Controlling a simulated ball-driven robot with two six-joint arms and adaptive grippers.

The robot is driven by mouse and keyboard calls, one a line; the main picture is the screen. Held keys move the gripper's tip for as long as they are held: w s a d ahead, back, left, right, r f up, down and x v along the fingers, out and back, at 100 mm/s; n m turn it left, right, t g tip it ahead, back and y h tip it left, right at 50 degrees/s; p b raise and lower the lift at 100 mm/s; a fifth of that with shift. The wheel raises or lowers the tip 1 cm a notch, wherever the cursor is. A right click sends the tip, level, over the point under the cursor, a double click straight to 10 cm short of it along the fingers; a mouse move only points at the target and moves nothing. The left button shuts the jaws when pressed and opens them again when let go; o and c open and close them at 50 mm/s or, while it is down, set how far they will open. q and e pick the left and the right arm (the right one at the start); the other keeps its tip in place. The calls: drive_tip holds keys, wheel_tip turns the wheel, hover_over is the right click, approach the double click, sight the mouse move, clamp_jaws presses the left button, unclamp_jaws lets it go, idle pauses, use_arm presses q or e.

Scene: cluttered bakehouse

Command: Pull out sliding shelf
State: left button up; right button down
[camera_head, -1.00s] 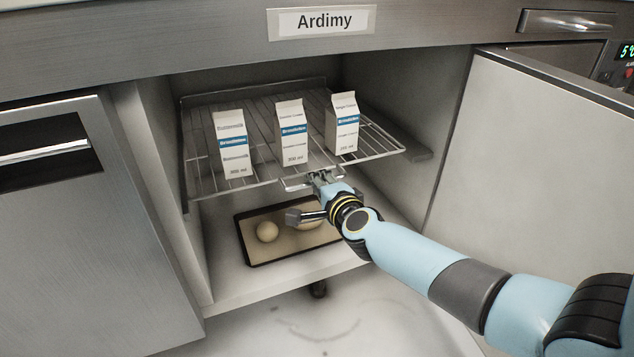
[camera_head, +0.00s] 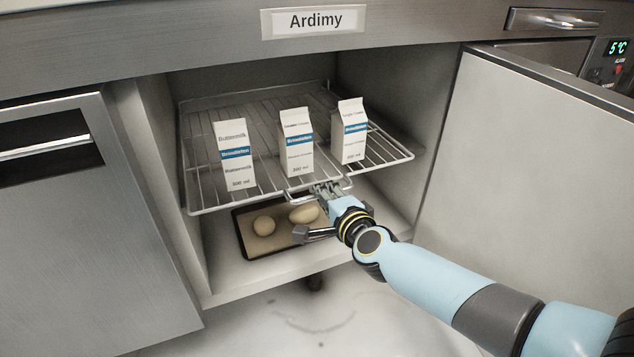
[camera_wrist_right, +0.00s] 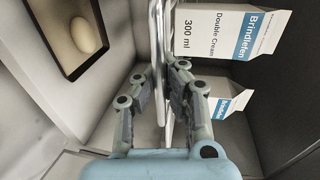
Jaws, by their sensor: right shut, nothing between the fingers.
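The sliding shelf (camera_head: 268,152) is a wire rack inside the open cabinet, with its front edge drawn towards me. It carries three white and blue cartons: one marked Buttermilk (camera_head: 235,168), a middle one (camera_head: 296,155) and a right one (camera_head: 350,142), all upright. A wire handle (camera_head: 297,197) juts from the shelf's front edge. My right gripper (camera_head: 322,188) is shut at this handle. In the right wrist view, the gripper (camera_wrist_right: 159,78) has its fingers close about the shelf's front wires (camera_wrist_right: 156,35); exact contact is hard to tell. My left gripper is out of view.
Below the shelf, a dark-rimmed tray (camera_head: 243,236) with pale dough pieces lies on the cabinet floor. The open door (camera_head: 530,170) stands to the right. The space in front of the shelf, left of my arm, is clear.

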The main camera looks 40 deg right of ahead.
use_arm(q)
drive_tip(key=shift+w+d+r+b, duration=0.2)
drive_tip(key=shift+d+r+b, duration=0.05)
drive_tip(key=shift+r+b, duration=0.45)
use_arm(e)
drive_tip(key=f+v, duration=0.3)
drive_tip(key=v, duration=1.2)
drive_tip(key=shift+s, duration=0.55)
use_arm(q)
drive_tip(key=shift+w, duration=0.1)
use_arm(e)
drive_tip(key=shift+a, duration=0.1)
drive_tip(key=c, duration=1.4)
unclamp_jaws()
drive_tip(key=shift+r, duration=0.1)
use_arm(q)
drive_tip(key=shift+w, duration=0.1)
